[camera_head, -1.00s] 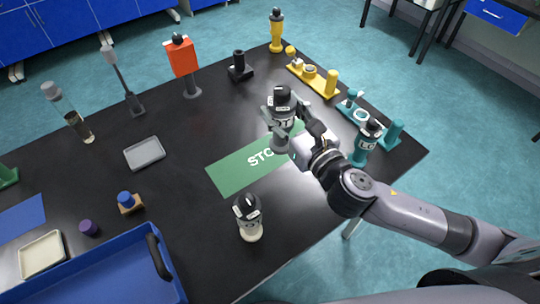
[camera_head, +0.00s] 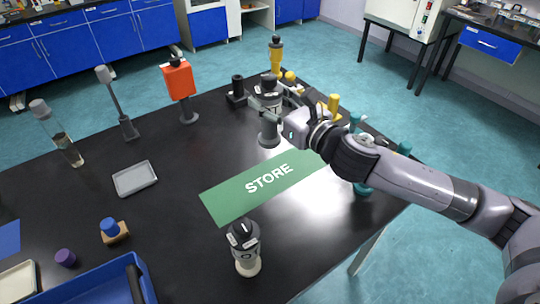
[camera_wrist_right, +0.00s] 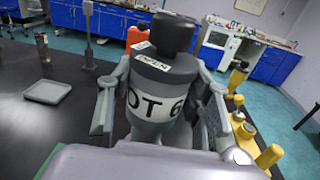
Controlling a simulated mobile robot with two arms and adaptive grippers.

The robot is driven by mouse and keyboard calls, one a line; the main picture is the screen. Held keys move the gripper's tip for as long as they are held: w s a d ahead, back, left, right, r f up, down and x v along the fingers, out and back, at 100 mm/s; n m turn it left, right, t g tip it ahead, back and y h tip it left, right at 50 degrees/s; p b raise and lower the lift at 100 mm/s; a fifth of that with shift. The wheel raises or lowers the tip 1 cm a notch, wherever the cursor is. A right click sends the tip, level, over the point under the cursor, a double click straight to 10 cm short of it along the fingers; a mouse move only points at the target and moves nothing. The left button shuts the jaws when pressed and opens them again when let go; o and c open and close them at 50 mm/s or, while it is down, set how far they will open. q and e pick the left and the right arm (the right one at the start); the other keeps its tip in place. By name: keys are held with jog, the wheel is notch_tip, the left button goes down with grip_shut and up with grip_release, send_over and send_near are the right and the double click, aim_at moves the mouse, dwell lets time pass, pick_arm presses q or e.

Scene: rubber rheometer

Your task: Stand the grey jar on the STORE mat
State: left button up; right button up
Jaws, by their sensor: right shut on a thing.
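The grey jar (camera_head: 269,136) has a black cap and a white label; in the right wrist view the jar (camera_wrist_right: 152,130) fills the middle, and "OT 6" can be read. My right gripper (camera_head: 268,107) is shut around its body, with a finger on each side. The jar is upright and shows behind the back edge of the green STORE mat (camera_head: 222,204), apart from it in the picture. I cannot tell whether its base touches the table. The mat's right end is partly hidden by my right arm. My left gripper is not in view.
An orange bottle on a stand (camera_head: 179,84), a black holder (camera_head: 236,92) and yellow and teal pieces line the back and right. The mat's visible surface is clear.

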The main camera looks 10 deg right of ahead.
aim_at(275, 135)
notch_tip(275, 135, down, 9)
jog(key=shift+r+b, duration=0.15)
jog(key=shift+b, duration=0.7)
jog(key=shift+f+b, duration=0.6)
jog(key=shift+f, duration=1.85)
jog(key=shift+f, duration=0.15)
jog(key=o, duration=1.2)
jog(key=shift+o, duration=0.2)
